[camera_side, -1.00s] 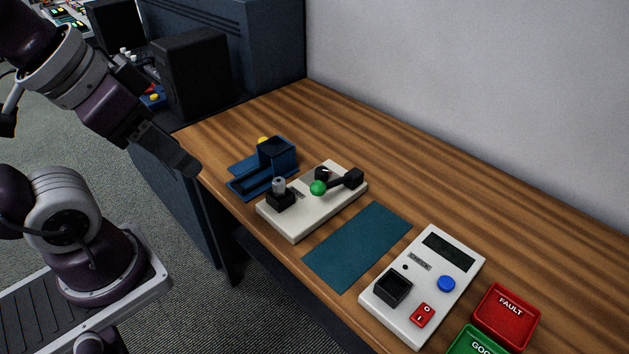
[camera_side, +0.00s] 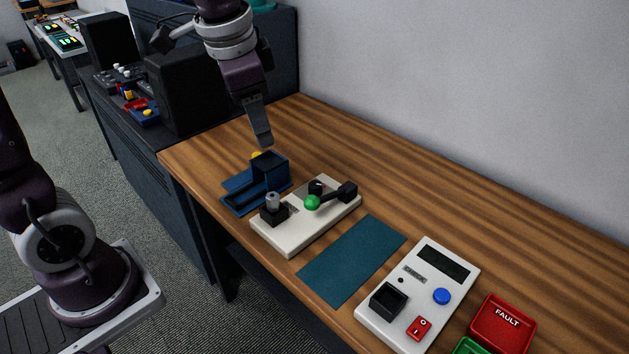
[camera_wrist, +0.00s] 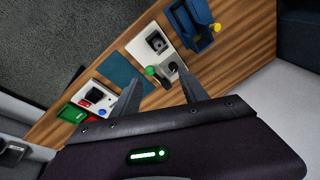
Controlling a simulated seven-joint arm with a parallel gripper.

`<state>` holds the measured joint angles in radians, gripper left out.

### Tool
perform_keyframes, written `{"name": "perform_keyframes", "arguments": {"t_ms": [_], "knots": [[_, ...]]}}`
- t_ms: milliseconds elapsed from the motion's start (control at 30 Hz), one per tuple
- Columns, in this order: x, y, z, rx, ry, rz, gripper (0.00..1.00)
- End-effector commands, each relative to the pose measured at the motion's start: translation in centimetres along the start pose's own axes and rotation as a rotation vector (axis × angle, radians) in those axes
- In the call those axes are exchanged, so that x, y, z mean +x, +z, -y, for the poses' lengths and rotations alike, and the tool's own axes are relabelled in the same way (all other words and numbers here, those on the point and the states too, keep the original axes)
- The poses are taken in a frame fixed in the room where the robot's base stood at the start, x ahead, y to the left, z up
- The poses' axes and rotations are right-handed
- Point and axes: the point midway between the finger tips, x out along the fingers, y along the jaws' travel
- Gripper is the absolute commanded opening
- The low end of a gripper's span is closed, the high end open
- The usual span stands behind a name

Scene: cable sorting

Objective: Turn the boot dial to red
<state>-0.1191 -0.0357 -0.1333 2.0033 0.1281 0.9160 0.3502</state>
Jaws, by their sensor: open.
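My gripper (camera_side: 263,142) hangs above the bench, over the blue fixture (camera_side: 258,178) as seen in the side view. In the wrist view its two fingers (camera_wrist: 161,70) are spread apart with nothing between them.
A teal mat (camera_side: 352,258) lies bare. A white tester (camera_side: 400,330) has a blue button (camera_side: 441,296) and red switch (camera_side: 418,328). A red FAULT tray (camera_side: 502,325) and a green tray (camera_side: 470,346) stand at the front. The bench by the wall is clear.

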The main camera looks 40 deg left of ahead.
Motion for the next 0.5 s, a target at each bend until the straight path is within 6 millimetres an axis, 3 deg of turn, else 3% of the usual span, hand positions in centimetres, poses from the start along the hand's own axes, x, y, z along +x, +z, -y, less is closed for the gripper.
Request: {"name": "perform_keyframes", "arguments": {"t_ms": [100,200,300,500], "knots": [[6.9,-5.0,2.8,0.180,0.064,0.086,0.52],[12.8,-7.5,4.2,0.300,0.126,0.122,0.52],[17.3,-8.6,4.9,0.375,0.173,0.136,0.52],[21.0,-8.9,5.0,0.423,0.206,0.143,0.52]]}}
